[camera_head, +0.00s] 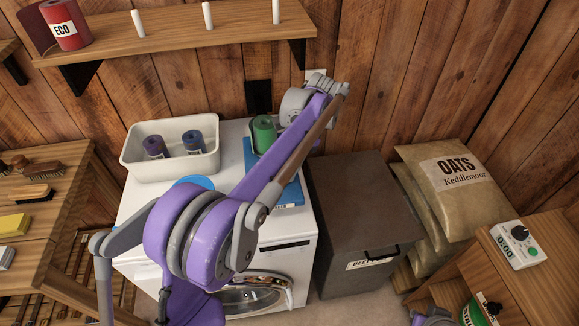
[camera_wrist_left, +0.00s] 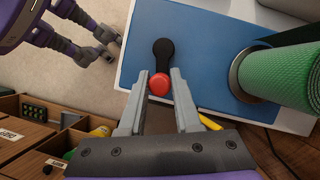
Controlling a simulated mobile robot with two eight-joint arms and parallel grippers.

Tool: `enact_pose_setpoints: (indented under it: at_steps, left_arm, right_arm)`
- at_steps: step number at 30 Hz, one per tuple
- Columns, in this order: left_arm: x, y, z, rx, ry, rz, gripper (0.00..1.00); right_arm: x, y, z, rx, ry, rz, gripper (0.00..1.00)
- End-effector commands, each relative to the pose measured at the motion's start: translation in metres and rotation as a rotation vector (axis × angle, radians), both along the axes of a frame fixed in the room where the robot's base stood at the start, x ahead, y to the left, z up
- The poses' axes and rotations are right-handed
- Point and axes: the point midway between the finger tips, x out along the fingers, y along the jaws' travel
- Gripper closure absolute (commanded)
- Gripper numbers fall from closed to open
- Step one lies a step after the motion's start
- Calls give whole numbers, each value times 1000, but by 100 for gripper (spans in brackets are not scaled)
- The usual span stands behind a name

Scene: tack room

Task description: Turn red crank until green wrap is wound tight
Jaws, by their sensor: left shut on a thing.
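The green wrap (camera_head: 264,132) is a roll on a blue-based winder (camera_head: 286,188) on top of a white washing machine. It also shows large at the right of the left wrist view (camera_wrist_left: 287,77), round a metal-rimmed core. The winder's black crank arm (camera_wrist_left: 163,52) has a red knob (camera_wrist_left: 159,86). My left gripper (camera_wrist_left: 160,80) is shut on this knob, one finger on each side. In the head view my purple left arm crosses the machine and hides the crank and the fingertips. Part of my right arm shows at the bottom edge; its jaws are not clear.
A dark lidded bin (camera_head: 360,205) stands to the right, beside oat sacks (camera_head: 450,185). A timer (camera_head: 518,244) sits on the right shelf. A pegged wall shelf (camera_head: 180,38) hangs above.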

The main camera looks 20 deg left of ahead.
Motion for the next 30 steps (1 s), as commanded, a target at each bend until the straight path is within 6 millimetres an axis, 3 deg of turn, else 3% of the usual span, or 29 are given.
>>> enact_pose_setpoints:
  at_steps: [5, 6, 11, 22, 30]
  left_arm:
    - [-1, 0, 0, -1, 2, 1, 100]
    - [-1, 0, 0, 0, 2, 2, 66]
    - [0, 0, 0, 0, 2, 2, 38]
    - [2, -1, 5, 0, 0, 1, 38]
    - [16, -13, 50, -1, -1, 0, 38]
  right_arm:
    - [0, 0, 0, 0, 0, 0, 100]
    - [0, 0, 0, 0, 0, 0, 100]
    - [0, 0, 0, 0, 0, 0, 100]
    - [0, 0, 1, 0, 0, 0, 100]
    - [3, 0, 8, 0, -5, 0, 100]
